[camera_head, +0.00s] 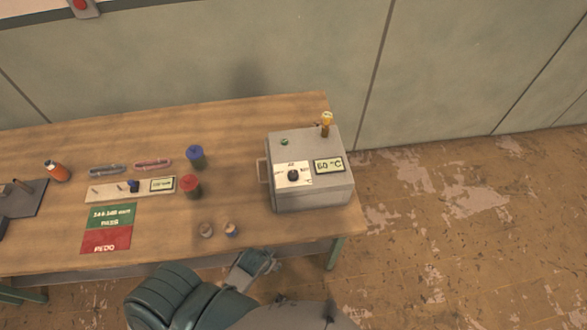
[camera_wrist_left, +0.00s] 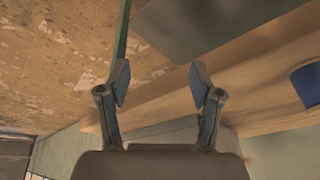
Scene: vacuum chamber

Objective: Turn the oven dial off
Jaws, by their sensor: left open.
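The oven (camera_head: 311,190) is a grey box at the right end of the wooden table. Its top carries a black dial (camera_head: 293,175) on a white panel and a display (camera_head: 328,166) reading about 60 °C. The dial's pointer is too small to read. My left gripper (camera_head: 263,262) is at the table's front edge, below and left of the oven, apart from the dial. In the left wrist view the gripper (camera_wrist_left: 159,82) is open with nothing between its fingers. The dial does not show there. My right gripper is not in view.
A yellow-topped piece (camera_head: 327,122) stands at the oven's back corner. A blue-lidded jar (camera_head: 196,156), a red-lidded jar (camera_head: 191,186) and two small round items (camera_head: 218,230) are left of it. A green and red card (camera_head: 108,229) lies further left. Table between gripper and oven is clear.

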